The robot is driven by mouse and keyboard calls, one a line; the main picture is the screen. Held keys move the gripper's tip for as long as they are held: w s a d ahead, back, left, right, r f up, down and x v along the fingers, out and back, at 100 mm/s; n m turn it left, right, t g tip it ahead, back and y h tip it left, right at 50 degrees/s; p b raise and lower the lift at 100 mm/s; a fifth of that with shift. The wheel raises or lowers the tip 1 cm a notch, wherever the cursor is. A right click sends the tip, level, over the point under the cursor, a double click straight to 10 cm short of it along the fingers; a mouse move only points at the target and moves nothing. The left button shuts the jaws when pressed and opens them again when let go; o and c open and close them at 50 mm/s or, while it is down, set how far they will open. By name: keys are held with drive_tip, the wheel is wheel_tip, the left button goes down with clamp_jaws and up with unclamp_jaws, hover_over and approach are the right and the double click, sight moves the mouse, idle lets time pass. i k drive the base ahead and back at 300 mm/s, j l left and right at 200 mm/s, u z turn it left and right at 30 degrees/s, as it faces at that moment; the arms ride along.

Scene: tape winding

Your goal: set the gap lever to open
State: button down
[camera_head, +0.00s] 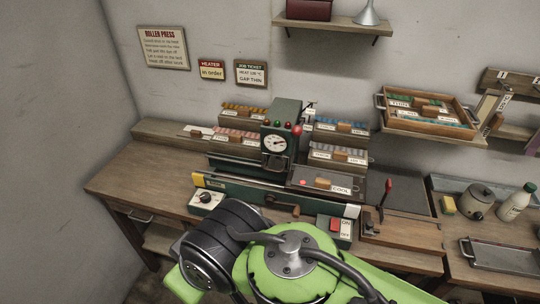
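The roller press (281,115) stands on the wooden bench, with a dark green upright housing and a round white dial (274,143). A red-knobbed part (298,130) sits at the housing's right side. A separate lever with a red handle (388,187) stands upright on a wooden board to the right of the press. No lever has a readable gap label, so I cannot tell which is the gap lever or its setting. My green and black arm fills the bottom middle, in front of the press. My gripper's fingertips do not show.
Labelled trays (338,157) flank the press. A job ticket (251,73) on the wall reads "GAP THIN". A kettle-like pot (480,203) and bottle (515,202) stand right.

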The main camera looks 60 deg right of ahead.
sight(296, 130)
drive_tip(key=z, duration=1.95)
